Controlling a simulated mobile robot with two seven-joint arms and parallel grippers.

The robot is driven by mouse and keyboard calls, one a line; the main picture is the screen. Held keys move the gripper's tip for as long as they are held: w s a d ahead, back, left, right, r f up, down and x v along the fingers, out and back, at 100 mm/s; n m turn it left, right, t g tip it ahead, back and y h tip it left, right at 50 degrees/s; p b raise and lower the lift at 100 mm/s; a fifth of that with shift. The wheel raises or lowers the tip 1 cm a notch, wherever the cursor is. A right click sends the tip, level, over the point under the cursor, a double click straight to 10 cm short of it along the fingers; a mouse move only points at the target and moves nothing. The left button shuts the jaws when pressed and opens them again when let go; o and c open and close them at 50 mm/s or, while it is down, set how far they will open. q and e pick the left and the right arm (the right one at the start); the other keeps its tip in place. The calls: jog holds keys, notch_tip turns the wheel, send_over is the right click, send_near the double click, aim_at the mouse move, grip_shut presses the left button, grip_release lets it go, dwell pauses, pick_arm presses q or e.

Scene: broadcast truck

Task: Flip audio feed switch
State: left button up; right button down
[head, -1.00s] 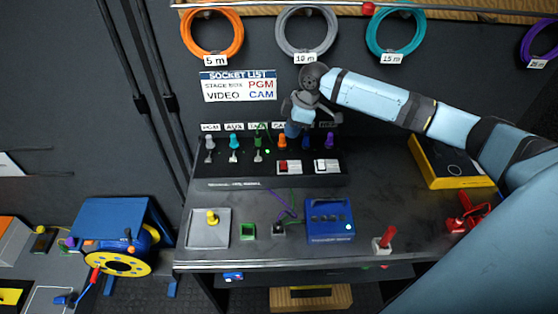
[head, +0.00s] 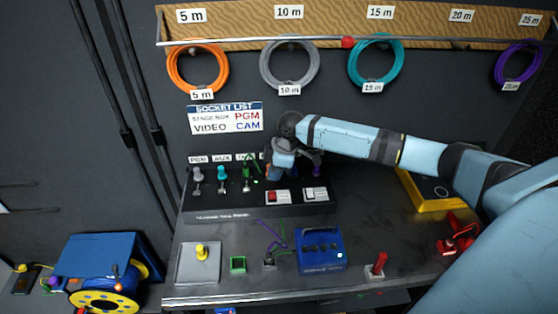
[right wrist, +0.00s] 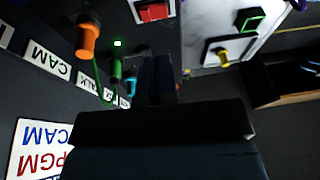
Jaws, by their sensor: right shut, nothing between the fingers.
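A black sloped panel (head: 225,212) carries two rocker switches near its right end. One is red and white (head: 278,197) and the other is white (head: 315,194); I cannot read which is the audio feed switch. My right gripper (head: 273,176) is shut and empty, just behind the red and white switch at the row of plugs. In the right wrist view its dark fingers (right wrist: 157,78) point at the panel, and the red switch (right wrist: 153,11) shows beyond them, apart from them. My left gripper is not in view.
Coloured plugs, such as an orange one (right wrist: 88,38) and a teal one (head: 222,172), stand close around the gripper. A blue box (head: 320,250), a red lever (head: 377,264) and a yellow-knobbed plate (head: 183,268) sit on the bench. Cable coils (head: 290,65) hang behind.

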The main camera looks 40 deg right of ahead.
aim_at(270, 197)
jog(key=x, duration=0.4)
jog(key=s+x, duration=0.1)
jog(key=x, duration=0.1)
jog(key=shift+d+f+p, duration=0.35)
jog(key=shift+f, duration=0.05)
